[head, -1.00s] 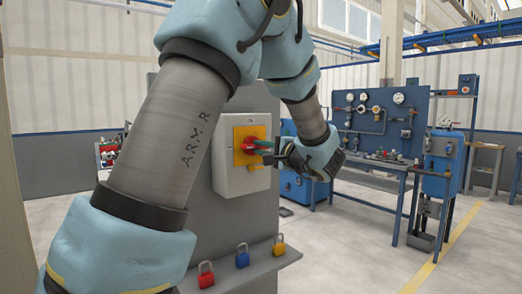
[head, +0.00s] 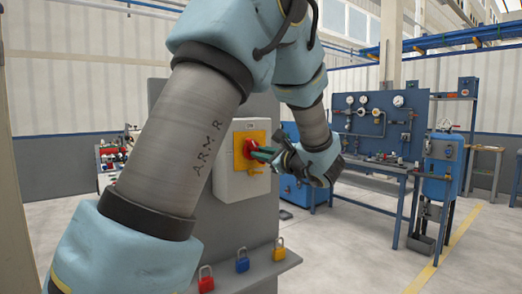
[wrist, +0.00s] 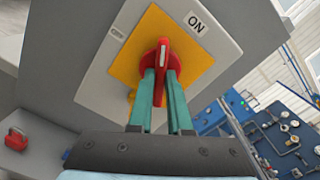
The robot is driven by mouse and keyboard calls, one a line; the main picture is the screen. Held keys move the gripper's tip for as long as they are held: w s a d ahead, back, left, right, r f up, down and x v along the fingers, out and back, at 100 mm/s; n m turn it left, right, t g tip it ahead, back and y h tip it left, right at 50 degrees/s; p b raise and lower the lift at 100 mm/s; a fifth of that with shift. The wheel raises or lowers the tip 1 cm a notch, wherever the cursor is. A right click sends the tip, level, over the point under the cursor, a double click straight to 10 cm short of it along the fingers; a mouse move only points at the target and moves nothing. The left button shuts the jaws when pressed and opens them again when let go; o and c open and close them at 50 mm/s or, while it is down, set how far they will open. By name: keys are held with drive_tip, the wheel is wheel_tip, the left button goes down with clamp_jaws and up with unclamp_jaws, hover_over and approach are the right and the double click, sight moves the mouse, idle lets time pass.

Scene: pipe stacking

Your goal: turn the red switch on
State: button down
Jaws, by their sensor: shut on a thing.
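The red switch (head: 250,148) is a rotary handle on a yellow plate (wrist: 120,45), fixed to a pale grey box (head: 229,185). My gripper (wrist: 161,80) is shut on the red handle, with one green finger on each side of it. In the wrist view the red handle (wrist: 163,53) points up the picture, toward the plate's top corner. The white ON label (wrist: 196,23) is at the upper right of the handle, which does not point straight at it.
A ledge below the box holds a red padlock (head: 206,283), a blue padlock (head: 242,263) and a yellow padlock (head: 279,253). A blue workbench with a gauge panel (head: 365,122) stands at the right.

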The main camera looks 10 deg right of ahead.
drive_tip(key=m+p, duration=0.3)
drive_tip(key=m, duration=0.1)
drive_tip(key=shift+r, duration=0.1)
drive_tip(key=shift+m+p, duration=0.9)
drive_tip(key=shift+m, duration=0.4)
drive_tip(key=shift+f, duration=0.2)
drive_tip(key=c, duration=0.8)
unclamp_jaws()
drive_tip(key=shift+c, duration=0.2)
drive_tip(key=b+v, duration=0.3)
drive_tip(key=v, duration=0.7)
drive_tip(key=shift+s+d, duration=0.2)
drive_tip(key=shift+s, duration=0.15)
drive_tip(key=shift+r, duration=0.1)
